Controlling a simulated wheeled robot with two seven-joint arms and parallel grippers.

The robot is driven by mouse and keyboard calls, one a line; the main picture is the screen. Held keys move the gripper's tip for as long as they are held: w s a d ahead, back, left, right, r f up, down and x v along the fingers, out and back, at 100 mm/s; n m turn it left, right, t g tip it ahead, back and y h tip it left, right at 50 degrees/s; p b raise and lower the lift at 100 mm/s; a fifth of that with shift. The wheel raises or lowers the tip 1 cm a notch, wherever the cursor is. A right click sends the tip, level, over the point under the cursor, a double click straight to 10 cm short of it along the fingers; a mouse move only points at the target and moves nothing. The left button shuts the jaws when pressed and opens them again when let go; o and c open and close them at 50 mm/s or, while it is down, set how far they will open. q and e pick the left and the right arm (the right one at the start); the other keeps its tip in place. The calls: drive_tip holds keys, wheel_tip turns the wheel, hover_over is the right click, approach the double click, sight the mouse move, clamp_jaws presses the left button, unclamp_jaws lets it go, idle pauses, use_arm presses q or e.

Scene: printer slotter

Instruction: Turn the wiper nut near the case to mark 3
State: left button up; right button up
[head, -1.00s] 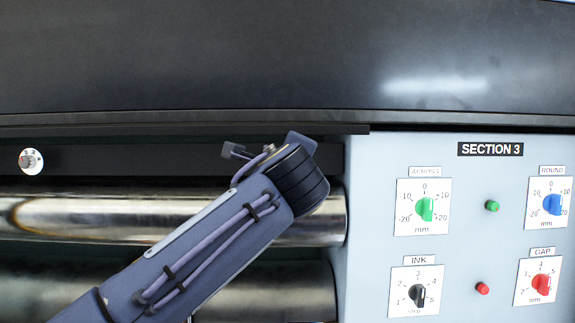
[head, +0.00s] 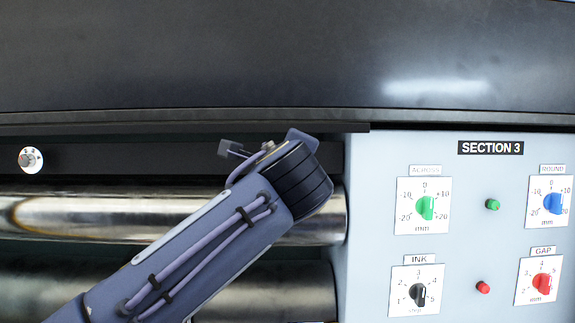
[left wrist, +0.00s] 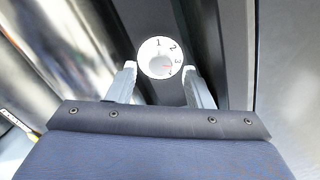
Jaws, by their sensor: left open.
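In the left wrist view, a round white dial (left wrist: 160,54) with the numbers 1 to 4 sits between my left fingertips. A reddish mark on it lies low on the right side, close to 4. The nut's own shape in its middle is not clear. My left gripper (left wrist: 160,69) is open, with one finger at each side of the dial; I cannot tell if they touch it. In the head view my left arm hides this nut and the fingers, just left of the case (head: 395,155). My right gripper is not in view.
Another wiper nut (head: 30,160) is on the dark bar (head: 110,160) at far left. A shiny roller (head: 90,217) runs below the bar, and a dark cover (head: 250,60) hangs above. The case, labelled SECTION 3, carries several knobs and buttons right of my arm.

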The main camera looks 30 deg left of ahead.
use_arm(q)
drive_tip(key=v, duration=0.5)
drive_tip(key=shift+s+d+b, duration=0.15)
drive_tip(key=shift+s+b, duration=0.15)
drive_tip(key=shift+b, duration=0.1)
drive_tip(key=s+a+f+n+g+h, duration=0.1)
drive_tip(key=s+f+n+g+h, duration=0.2)
drive_tip(key=f, duration=1)
drive_tip(key=s+a+f+n+g+h, duration=0.2)
drive_tip(key=f+h, duration=0.1)
drive_tip(key=f, duration=1)
drive_tip(key=s+d+f+n+g+h, duration=0.2)
drive_tip(key=s+f+n, duration=0.4)
drive_tip(key=f, duration=0.5)
drive_tip(key=s+d+f+n+g+h, duration=0.2)
drive_tip(key=s+d+f+n+h, duration=0.3)
drive_tip(key=s+d+f+n, duration=0.2)
wheel_tip(320, 180, down, 4)
drive_tip(key=shift+s+d+g, duration=0.2)
drive_tip(key=shift+s+g, duration=0.1)
drive_tip(key=shift+s, duration=0.95)
